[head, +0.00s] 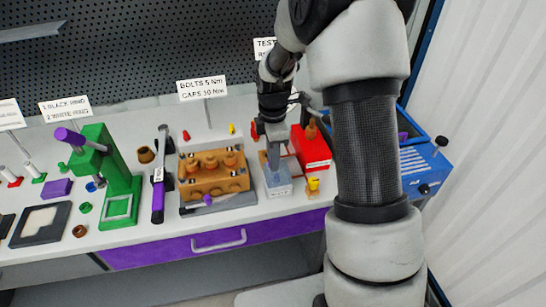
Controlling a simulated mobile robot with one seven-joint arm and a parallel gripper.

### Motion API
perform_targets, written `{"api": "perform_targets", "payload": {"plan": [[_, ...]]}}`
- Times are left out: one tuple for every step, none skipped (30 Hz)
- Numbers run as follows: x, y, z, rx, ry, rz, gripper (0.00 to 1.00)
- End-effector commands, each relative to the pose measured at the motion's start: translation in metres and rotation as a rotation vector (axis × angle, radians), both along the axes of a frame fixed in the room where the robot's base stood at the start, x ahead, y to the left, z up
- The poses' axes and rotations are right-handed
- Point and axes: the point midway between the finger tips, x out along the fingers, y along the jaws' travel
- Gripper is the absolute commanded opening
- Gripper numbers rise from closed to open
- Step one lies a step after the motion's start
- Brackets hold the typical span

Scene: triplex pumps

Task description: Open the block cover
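I cannot tell for certain which part is the block cover. A brown-orange block (214,172) with several round brown caps on top sits on a grey base plate behind the purple drawer. To its right, a small grey-blue block (278,184) with a grey upright part (274,156) stands in front of a red block (311,150). My gripper (273,128) points down over this upright part, at its top. The fingertips are small and partly hidden, so I cannot tell whether they are open or touching it.
A purple-handled tool (159,180) lies left of the brown-orange block. A green press (105,175) stands further left. A blue toolbox (424,165) is at the right, partly behind my arm. A small yellow part (313,184) stands near the front edge. A sign (202,88) stands behind.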

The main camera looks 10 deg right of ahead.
Motion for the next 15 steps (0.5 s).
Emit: {"api": "perform_targets", "payload": {"plan": [[0.000, 0.000, 0.000, 0.000, 0.000, 0.000, 0.09], [0.000, 0.000, 0.000, 0.000, 0.000, 0.000, 0.04], [0.000, 0.000, 0.000, 0.000, 0.000, 0.000, 0.00], [0.000, 0.000, 0.000, 0.000, 0.000, 0.000, 0.00], [0.000, 0.000, 0.000, 0.000, 0.000, 0.000, 0.00], [0.000, 0.000, 0.000, 0.000, 0.000, 0.000, 0.00], [0.000, 0.000, 0.000, 0.000, 0.000, 0.000, 0.00], [0.000, 0.000, 0.000, 0.001, 0.000, -0.001, 0.00], [0.000, -0.001, 0.001, 0.004, 0.000, -0.001, 0.00], [0.000, -0.002, 0.001, 0.009, 0.001, -0.003, 0.00], [0.000, -0.004, 0.001, 0.016, 0.002, -0.004, 0.00], [0.000, -0.005, 0.002, 0.031, 0.003, -0.006, 0.00], [0.000, -0.007, 0.003, 0.046, 0.004, -0.008, 0.00], [-0.001, -0.009, 0.004, 0.062, 0.005, -0.009, 0.00], [-0.001, -0.012, 0.005, 0.089, 0.006, -0.011, 0.00]]}}
